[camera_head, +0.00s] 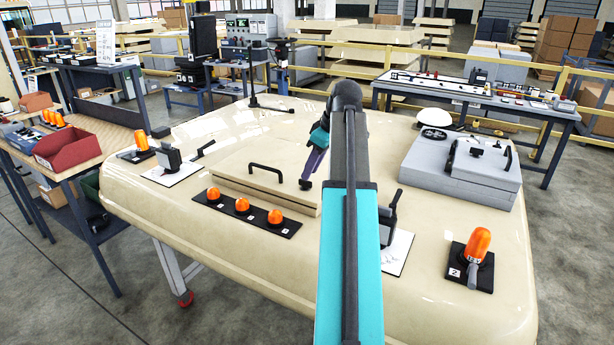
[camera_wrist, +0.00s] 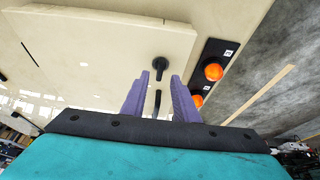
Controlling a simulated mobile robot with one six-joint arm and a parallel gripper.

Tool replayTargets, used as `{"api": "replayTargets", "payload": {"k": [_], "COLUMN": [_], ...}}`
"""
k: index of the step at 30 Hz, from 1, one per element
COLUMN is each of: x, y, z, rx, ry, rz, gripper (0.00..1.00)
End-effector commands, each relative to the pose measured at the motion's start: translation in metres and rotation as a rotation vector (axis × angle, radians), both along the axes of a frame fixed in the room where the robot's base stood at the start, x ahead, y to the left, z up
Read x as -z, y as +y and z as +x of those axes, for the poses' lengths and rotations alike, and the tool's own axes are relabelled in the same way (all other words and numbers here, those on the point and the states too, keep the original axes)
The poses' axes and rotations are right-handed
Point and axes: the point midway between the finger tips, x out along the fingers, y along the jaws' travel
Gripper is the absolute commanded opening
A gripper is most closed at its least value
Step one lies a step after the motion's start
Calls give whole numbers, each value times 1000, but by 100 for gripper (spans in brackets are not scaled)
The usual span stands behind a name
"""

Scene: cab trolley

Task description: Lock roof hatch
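The roof hatch (camera_head: 258,193) is a raised cream panel lying closed-looking on the cream cab roof, with a black bar handle (camera_head: 267,172) on top. A small black latch knob (camera_head: 306,184) sits near its right edge. My gripper (camera_head: 309,174), with purple fingers, reaches down over the latch knob. In the wrist view the fingers (camera_wrist: 160,77) are apart, and the black latch knob (camera_wrist: 160,63) shows in line with the gap, at the fingertips. I cannot tell whether it is touched. A dark piece (camera_wrist: 157,101) shows between the fingers.
Orange beacons (camera_head: 242,205) on a black strip stand just in front of the hatch. A grey hatch box (camera_head: 455,172) is at right, a lone orange beacon (camera_head: 478,245) at front right. Black mirror-like units flank the hatch. A red bin (camera_head: 67,148) is on the left bench.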

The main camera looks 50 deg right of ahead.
Motion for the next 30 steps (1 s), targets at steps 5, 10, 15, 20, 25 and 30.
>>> {"api": "replayTargets", "payload": {"k": [5,10,15,20,25,30], "x": [19,30,35,35,35,35], "y": [3,4,4,4,4,4], "z": [7,12,14,14,14,14], "rx": [0,0,-1,-1,-1,-2], "ry": [1,0,1,0,0,0], "rz": [1,0,-1,0,0,-1], "gripper": [27,27,27,27,16,0]}}
